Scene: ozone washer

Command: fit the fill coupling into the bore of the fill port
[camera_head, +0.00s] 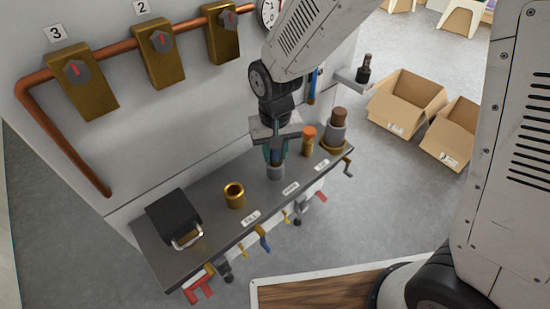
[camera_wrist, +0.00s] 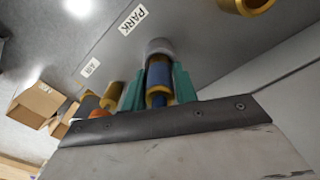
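The fill coupling (camera_wrist: 158,80), a brass cylinder with a blue band, stands between the green fingers of my gripper (camera_wrist: 158,92). The fingers appear to touch it on both sides. Its far end meets the grey round holder (camera_head: 276,172) by the PARK label; I cannot tell how deep it sits there. In the head view my gripper (camera_head: 276,150) points down over that holder and mostly hides the coupling. The fill port (camera_head: 234,195), a brass ring with an open, empty bore, stands to the left by the FILL label; its edge shows in the wrist view (camera_wrist: 245,5).
A black box with a metal handle (camera_head: 175,218) is at the bench's left end. An orange-topped brass fitting (camera_head: 308,142) and a larger brown-topped one (camera_head: 337,130) stand to the right. Valve handles line the bench front. Brass blocks (camera_head: 160,52) and copper pipe are on the wall behind.

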